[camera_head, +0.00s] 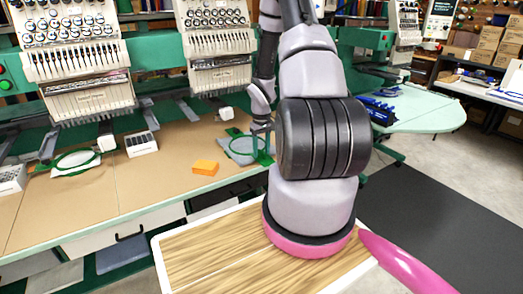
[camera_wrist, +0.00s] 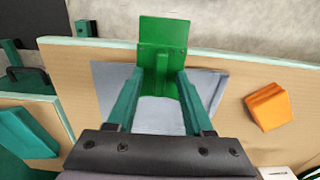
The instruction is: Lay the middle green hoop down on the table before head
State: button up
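The middle green hoop (camera_head: 233,152) is on the brown table (camera_head: 170,160), with grey cloth around it; my arm and gripper cover part of it. In the wrist view, a bright green flat piece (camera_wrist: 163,33) stands ahead of my fingertips, with grey cloth (camera_wrist: 212,88) under it. My gripper (camera_wrist: 161,72) has its two teal fingers spread apart on either side of the lower green part. I see no clear grip; whether the fingers touch it is hard to tell. The machine head (camera_head: 218,45) is behind the hoop.
An orange block (camera_head: 204,167) lies left of the hoop and shows right in the wrist view (camera_wrist: 268,107). Another green hoop (camera_head: 75,158) with white cloth and a white box (camera_head: 141,144) are farther left.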

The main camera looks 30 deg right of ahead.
notch_tip(320, 180, up, 11)
dwell(0.6)
jog(key=s+a+r+m+t, duration=0.1)
jog(key=s+a+r, duration=0.15)
jog(key=r, duration=0.45)
jog(key=s+a+r+m+t, duration=0.1)
jog(key=a+r, duration=0.2)
jog(key=r, duration=0.4)
jog(key=s+a+r+t, duration=0.1)
jog(key=a+r, duration=0.2)
jog(key=r, duration=0.4)
jog(key=s+a+r+m+t+y, duration=0.1)
jog(key=s+a+r+t, duration=0.1)
jog(key=s+a+r, duration=0.3)
jog(key=s+a+r+m+t+y, duration=0.1)
jog(key=s+a+r, duration=0.4)
jog(key=s, duration=0.5)
notch_tip(320, 180, up, 3)
jog(key=shift+s+a+f+m+t, duration=0.2)
jog(key=shift+s+a+m+t, duration=0.1)
jog(key=shift+t, duration=0.3)
jog(key=shift+w+d, duration=0.1)
